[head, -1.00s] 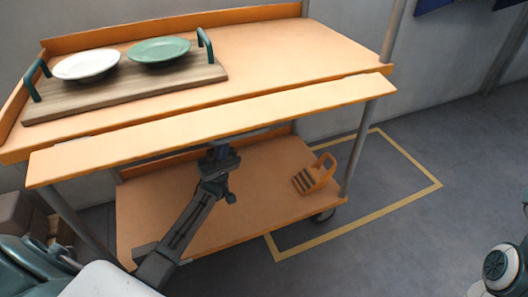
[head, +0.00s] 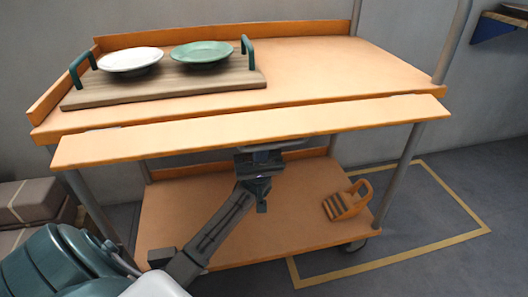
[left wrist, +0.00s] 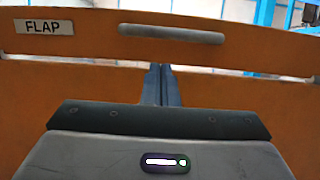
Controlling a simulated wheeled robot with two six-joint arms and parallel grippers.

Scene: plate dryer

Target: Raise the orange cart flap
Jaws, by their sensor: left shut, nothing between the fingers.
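The orange cart flap (head: 250,132) runs along the cart's front edge. It sticks out roughly level, with a narrow gap between it and the cart top (head: 340,72). My left gripper (head: 258,158) is under the middle of the flap, its tips hidden by it in the head view. In the left wrist view, my shut, empty left fingers (left wrist: 156,80) point at the orange flap face (left wrist: 70,45), which bears a FLAP label (left wrist: 43,27) and a grey handle bar (left wrist: 171,34). Whether the fingers touch it I cannot tell. My right gripper is out of view.
A wooden tray (head: 170,91) with teal handles holds a white plate (head: 130,60) and a green plate (head: 201,52). An orange basket-like item (head: 347,202) sits on the lower shelf (head: 290,205). Brown boxes (head: 38,200) stand left. Floor at right is clear.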

